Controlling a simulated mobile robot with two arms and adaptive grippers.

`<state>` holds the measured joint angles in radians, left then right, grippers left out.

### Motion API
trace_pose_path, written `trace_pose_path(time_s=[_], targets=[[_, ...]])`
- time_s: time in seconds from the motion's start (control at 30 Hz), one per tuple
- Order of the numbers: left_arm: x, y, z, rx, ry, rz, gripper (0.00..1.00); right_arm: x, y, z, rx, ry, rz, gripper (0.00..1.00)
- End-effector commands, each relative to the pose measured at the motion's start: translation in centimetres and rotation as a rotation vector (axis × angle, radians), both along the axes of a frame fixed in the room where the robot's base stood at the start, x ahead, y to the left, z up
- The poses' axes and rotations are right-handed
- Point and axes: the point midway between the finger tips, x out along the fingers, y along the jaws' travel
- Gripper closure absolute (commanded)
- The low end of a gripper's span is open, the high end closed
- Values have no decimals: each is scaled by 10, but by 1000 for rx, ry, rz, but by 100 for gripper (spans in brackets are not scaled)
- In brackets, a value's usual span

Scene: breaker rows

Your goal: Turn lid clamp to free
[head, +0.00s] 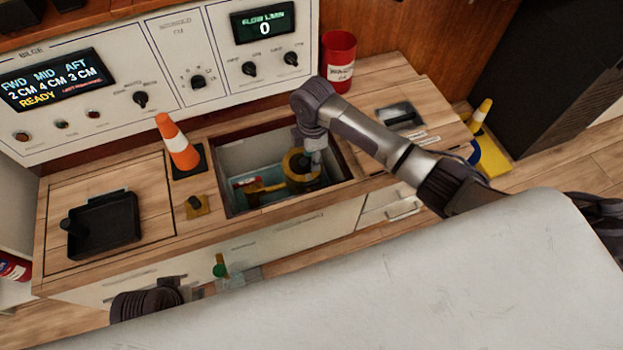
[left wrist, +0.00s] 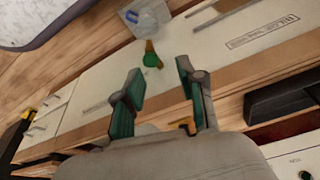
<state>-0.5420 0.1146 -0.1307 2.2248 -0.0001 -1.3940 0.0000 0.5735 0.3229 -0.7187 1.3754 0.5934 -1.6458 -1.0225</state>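An open rectangular well in the wooden counter (head: 190,225) holds a round yellow-rimmed fitting (head: 297,178) with a yellow bar (head: 265,188) reaching left from it. This looks like the lid and its clamp. My right arm comes in from the right, and its gripper (head: 314,160) points down into the well at the fitting's right side. Its fingertips are small and partly hidden, so I cannot tell whether they touch or grip it. In the left wrist view my left gripper (left wrist: 160,100) is open and empty, in front of the cabinet.
A black tray (head: 105,225) lies farther left. A red cup (head: 339,62) stands behind. A green knob (head: 219,268) shows at the cabinet front. The control panel (head: 170,60) bounds the back.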

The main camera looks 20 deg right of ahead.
Motion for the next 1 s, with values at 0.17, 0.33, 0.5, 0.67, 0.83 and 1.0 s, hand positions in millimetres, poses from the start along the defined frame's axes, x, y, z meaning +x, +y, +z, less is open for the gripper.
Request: trace_pose_path(time_s=[0.17,0.33,0.5,0.67,0.83,1.0], targets=[[-6,1,32,-2,-23,2,60,-1,0,-33,0,3,-2,60],[-14,3,49,-2,-33,3,60,-1,0,-70,0,4,-3,60],[-13,2,38,-3,-40,3,60,-1,0,-101,0,2,-2,60],[10,-4,42,-26,-150,-5,60,-1,0,-114,0,0,-2,60],[21,-8,44,-36,-200,-9,60,0,0,-120,0,-1,-2,60],[22,-8,45,-38,-207,-10,60,0,0,-121,0,-1,-2,60]])
